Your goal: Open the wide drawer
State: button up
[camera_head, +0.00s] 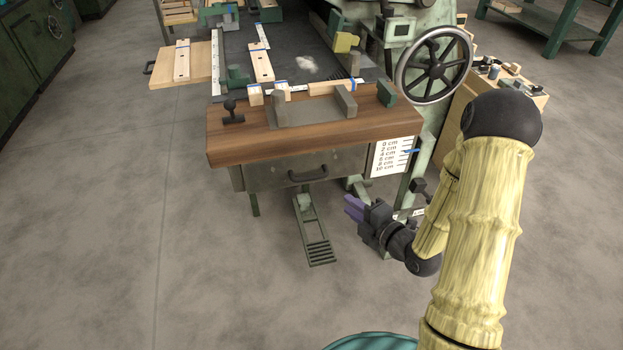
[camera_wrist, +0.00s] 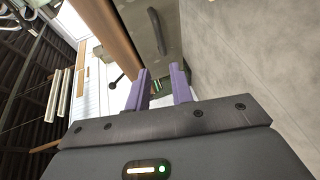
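The wide drawer (camera_head: 270,176) is a grey-green metal front under the brown wooden worktop, and it looks closed. Its dark bar handle (camera_head: 308,175) sits at the middle of the front. In the wrist view the drawer front (camera_wrist: 172,48) and the handle (camera_wrist: 156,31) show beyond my fingertips. My gripper (camera_head: 350,206) has purple fingers and is to the right of and lower than the handle, apart from it. In the wrist view my gripper (camera_wrist: 160,72) has its two fingers spread with nothing between them.
The worktop (camera_head: 240,147) overhangs the drawer and carries blocks and a black knob. A scale plate (camera_head: 392,156) and a large handwheel (camera_head: 434,66) are at the right. A foot pedal (camera_head: 314,230) stands below the drawer. The floor in front and to the left is clear.

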aim_at(313, 179)
jog(key=b+x, duration=0.1)
jog(key=x, duration=1.6)
jog(key=shift+w, duration=0.15)
grip_shut()
